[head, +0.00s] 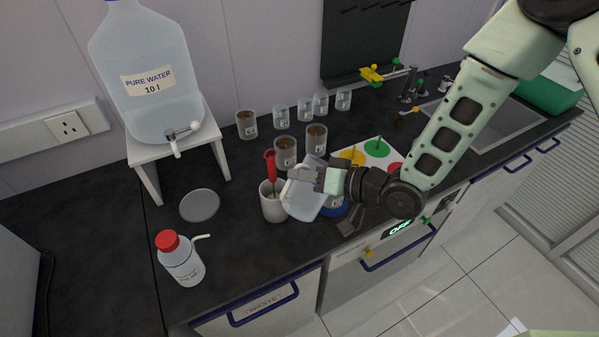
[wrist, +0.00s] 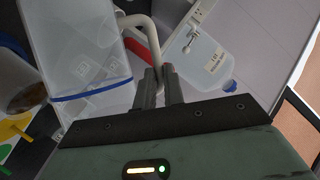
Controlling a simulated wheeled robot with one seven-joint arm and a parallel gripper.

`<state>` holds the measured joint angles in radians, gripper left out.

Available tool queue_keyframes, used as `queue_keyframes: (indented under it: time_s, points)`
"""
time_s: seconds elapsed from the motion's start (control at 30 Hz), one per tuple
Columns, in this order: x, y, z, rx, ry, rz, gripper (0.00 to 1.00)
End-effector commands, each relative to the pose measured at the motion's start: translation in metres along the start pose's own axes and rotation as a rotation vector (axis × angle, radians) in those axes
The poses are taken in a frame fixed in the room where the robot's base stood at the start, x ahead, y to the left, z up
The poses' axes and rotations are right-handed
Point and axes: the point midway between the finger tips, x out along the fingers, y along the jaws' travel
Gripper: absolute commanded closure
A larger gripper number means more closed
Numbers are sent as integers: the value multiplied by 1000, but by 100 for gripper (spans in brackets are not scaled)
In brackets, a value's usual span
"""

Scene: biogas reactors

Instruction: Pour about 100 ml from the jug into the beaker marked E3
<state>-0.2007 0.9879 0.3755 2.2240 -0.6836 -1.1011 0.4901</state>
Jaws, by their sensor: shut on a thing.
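My gripper (head: 312,177) is shut on the handle of a translucent jug (head: 303,200) and holds it above the front of the dark counter. In the wrist view my gripper (wrist: 158,85) closes on the pale handle, and the jug (wrist: 85,60) with a blue band fills the left side. The jug looks tilted; its liquid level is unclear. Several small labelled beakers stand behind it, including two with brown contents, a left one (head: 285,152) and a right one (head: 317,139). Their labels are too small to read, so I cannot tell which is E3.
A white cup (head: 273,209) holding a red-handled tool stands close by the jug's left. A water tank (head: 148,75) on a white stand (head: 215,141), a grey disc (head: 199,205) and a red-capped bottle (head: 181,262) are left. A coloured-dot board (head: 367,148) and sink (head: 490,120) are right.

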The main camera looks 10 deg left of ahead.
Motion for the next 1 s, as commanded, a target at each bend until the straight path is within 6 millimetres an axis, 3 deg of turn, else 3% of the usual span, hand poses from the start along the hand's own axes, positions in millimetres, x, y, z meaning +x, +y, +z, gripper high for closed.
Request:
queue_keyframes:
  time_s: [0.27, 1.0]
  points:
    - [-6, 6, -15, 163, 5, -68, 100]
    - [-8, 7, -18, 214, 3, -91, 100]
